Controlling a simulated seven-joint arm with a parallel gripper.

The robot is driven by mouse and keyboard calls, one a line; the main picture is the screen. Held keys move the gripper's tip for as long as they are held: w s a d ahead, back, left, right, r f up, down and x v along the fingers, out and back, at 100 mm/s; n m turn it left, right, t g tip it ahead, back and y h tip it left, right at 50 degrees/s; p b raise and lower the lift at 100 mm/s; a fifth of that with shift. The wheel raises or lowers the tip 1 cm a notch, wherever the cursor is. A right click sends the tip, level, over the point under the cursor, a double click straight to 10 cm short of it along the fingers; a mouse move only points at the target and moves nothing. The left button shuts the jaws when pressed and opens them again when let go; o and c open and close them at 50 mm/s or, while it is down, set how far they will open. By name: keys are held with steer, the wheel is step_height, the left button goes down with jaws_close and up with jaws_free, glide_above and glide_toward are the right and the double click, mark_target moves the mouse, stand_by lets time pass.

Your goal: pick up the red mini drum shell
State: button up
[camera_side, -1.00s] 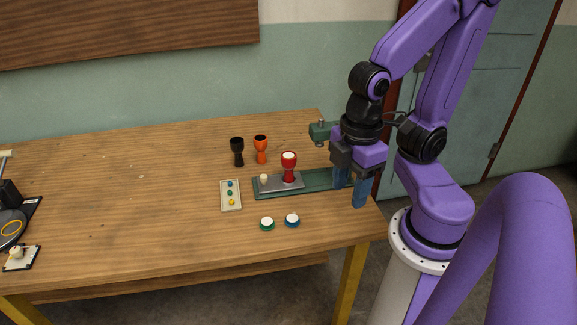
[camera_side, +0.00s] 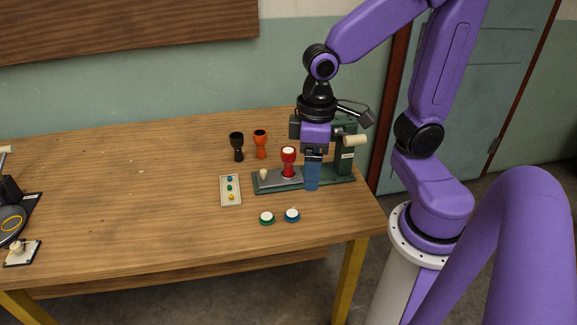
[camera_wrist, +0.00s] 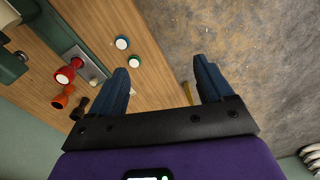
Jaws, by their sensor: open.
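The red mini drum shell (camera_side: 288,168) stands upright on the grey plate of the green fixture in the side view, with a whitish top. In the wrist view the red shell (camera_wrist: 66,75) shows at the upper left, outside the space between the fingers. My gripper (camera_side: 312,180) is just right of the red shell in the side view, blue fingers pointing down, apart from it as far as I can tell. In the wrist view my gripper (camera_wrist: 163,72) is open, with wood edge and floor between its fingers and nothing held.
A green fixture (camera_side: 347,178) with an upright post and cream handle (camera_side: 354,140) stands close behind my gripper. A black goblet (camera_side: 237,142) and an orange goblet (camera_side: 260,140) stand behind. A small tray (camera_side: 222,198) and two discs, green (camera_side: 267,222) and blue (camera_side: 292,220), lie nearby. The table's left middle is clear.

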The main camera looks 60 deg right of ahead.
steer(key=w+d+m, duration=0.3)
steer(key=w+m, duration=0.3)
steer(key=w, duration=0.2)
steer(key=m, duration=1.6)
glide_above(289, 157)
steer(key=d, duration=0.3)
step_height(289, 157, down, 4)
steer(key=f, duration=0.7)
steer(key=w+f, duration=0.1)
steer(key=f, duration=0.2)
steer(key=shift+a+f, duration=0.15)
steer(key=shift+w+a+f, duration=0.1)
steer(key=shift+w+f, duration=0.05)
steer(key=shift+f, duration=1.5)
steer(key=shift+w+f, duration=0.1)
steer(key=shift+f, duration=1.55)
steer(key=c, duration=1.1)
